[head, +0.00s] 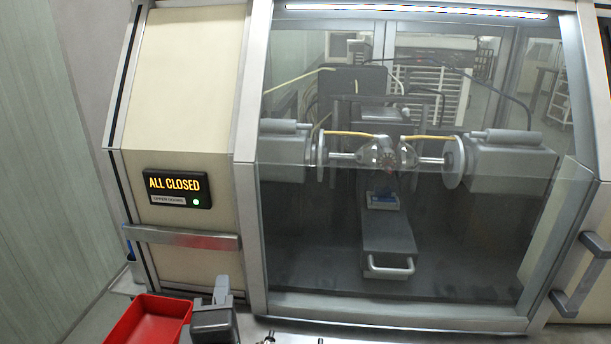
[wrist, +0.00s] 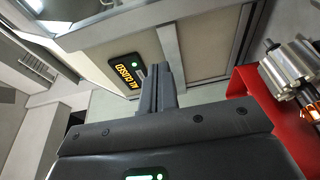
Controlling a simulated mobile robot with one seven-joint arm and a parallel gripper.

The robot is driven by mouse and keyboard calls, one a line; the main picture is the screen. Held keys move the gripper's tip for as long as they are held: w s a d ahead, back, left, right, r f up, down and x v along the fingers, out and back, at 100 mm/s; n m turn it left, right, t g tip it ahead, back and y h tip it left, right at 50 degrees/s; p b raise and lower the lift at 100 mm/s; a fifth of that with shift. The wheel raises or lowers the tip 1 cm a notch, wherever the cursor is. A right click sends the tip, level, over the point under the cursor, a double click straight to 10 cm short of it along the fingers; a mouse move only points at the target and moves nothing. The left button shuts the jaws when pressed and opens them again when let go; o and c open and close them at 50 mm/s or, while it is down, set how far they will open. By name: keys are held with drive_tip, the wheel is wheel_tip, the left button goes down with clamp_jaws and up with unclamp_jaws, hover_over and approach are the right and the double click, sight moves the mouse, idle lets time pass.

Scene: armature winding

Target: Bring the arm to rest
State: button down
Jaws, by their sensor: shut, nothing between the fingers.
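My gripper (head: 221,288) is at the bottom of the head view, just right of a red tray (head: 148,318). In the wrist view my gripper (wrist: 163,88) has its fingers together with nothing between them. They point toward the cream machine panel, which stands apart from them. A silver armature-like part with a shaft (wrist: 292,72) shows at the right edge of the wrist view, by the red tray (wrist: 258,110); part of it is cut off.
The winding machine's clear guard (head: 400,230) is down over the spindles and a central part. A display (head: 178,188) reads ALL CLOSED, with a green light beside it. A metal rail (head: 180,237) sticks out below the display. A handle (head: 565,303) is at the lower right.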

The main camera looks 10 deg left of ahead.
drive_tip(key=w+d+m+g+h, duration=0.1)
drive_tip(key=w+d+m+h, duration=0.1)
drive_tip(key=d, duration=0.3)
drive_tip(key=w+d+f+m+g+h, duration=0.1)
drive_tip(key=w+d+m+h, duration=0.1)
drive_tip(key=d, duration=0.4)
drive_tip(key=w+d+f+m+g+h, duration=0.1)
drive_tip(key=w+d+m+h, duration=0.1)
drive_tip(key=d+m+h, duration=0.2)
drive_tip(key=shift+d+f+m+h, duration=0.15)
drive_tip(key=shift+d+m+h, duration=0.15)
drive_tip(key=shift+d+h, duration=0.6)
drive_tip(key=s+d+f+m+g+y, duration=0.2)
drive_tip(key=s+d+m+g, duration=0.1)
drive_tip(key=d+m, duration=0.3)
drive_tip(key=s+d+f+m+g+y, duration=0.2)
drive_tip(key=s+d+m+g, duration=0.2)
drive_tip(key=d, duration=0.4)
drive_tip(key=m+g, duration=0.1)
drive_tip(key=m, duration=0.1)
drive_tip(key=shift+d+f+m+y, duration=0.3)
drive_tip(key=shift+d+f, duration=0.1)
